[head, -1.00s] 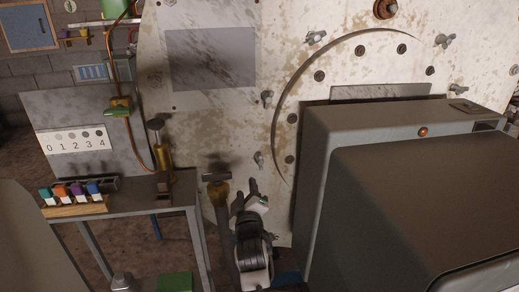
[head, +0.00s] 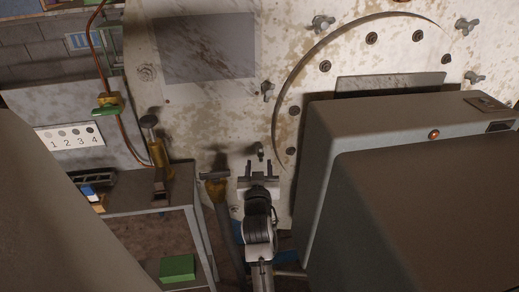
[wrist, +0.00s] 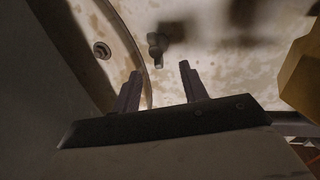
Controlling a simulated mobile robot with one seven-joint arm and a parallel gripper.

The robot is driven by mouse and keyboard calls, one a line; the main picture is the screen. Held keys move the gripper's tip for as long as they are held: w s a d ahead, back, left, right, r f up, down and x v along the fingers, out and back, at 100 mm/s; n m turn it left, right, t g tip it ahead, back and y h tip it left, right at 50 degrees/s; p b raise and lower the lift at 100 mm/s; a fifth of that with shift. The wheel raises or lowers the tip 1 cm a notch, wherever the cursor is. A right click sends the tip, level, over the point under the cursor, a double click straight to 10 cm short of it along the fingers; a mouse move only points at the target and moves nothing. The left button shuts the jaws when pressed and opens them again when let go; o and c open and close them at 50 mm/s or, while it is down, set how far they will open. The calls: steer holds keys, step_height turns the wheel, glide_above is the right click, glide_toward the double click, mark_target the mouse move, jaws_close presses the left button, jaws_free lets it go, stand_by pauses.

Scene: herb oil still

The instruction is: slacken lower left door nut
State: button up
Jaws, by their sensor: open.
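The lower left door nut (head: 260,152) is a small grey metal nut on the stained pale still front, just outside the rim of the round door (head: 291,120). In the head view my gripper (head: 259,168) is open just below it, fingers pointing at it. In the wrist view the nut (wrist: 157,45) shows beyond the two fingertips (wrist: 160,80), roughly in line with the gap between them. The fingers are empty, and the nut seems still ahead of them; contact cannot be made out. The nut's wing shape is unclear from here.
A brass valve with a T-handle (head: 216,178) stands close left of my gripper; a yellow part (wrist: 300,80) fills the wrist view's right edge. Other wing nuts (head: 267,91) (head: 323,23) ring the door. A metal bench (head: 150,208) is at left.

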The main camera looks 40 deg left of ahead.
mark_target(259, 154)
steer(key=p+x, duration=0.1)
steer(key=x, duration=0.6)
steer(key=shift+c, duration=0.4)
steer(key=c, duration=0.8)
steer(key=shift+f+n+b, duration=0.15)
steer(key=shift+n+b, duration=0.2)
steer(key=shift+n, duration=0.05)
jaws_close()
steer(key=shift+n, duration=0.5)
steer(key=shift+s+a, duration=0.1)
steer(key=o, duration=0.9)
jaws_free()
steer(key=shift+a+f, duration=0.1)
steer(key=shift+f, duration=0.05)
steer(key=shift+r, duration=0.2)
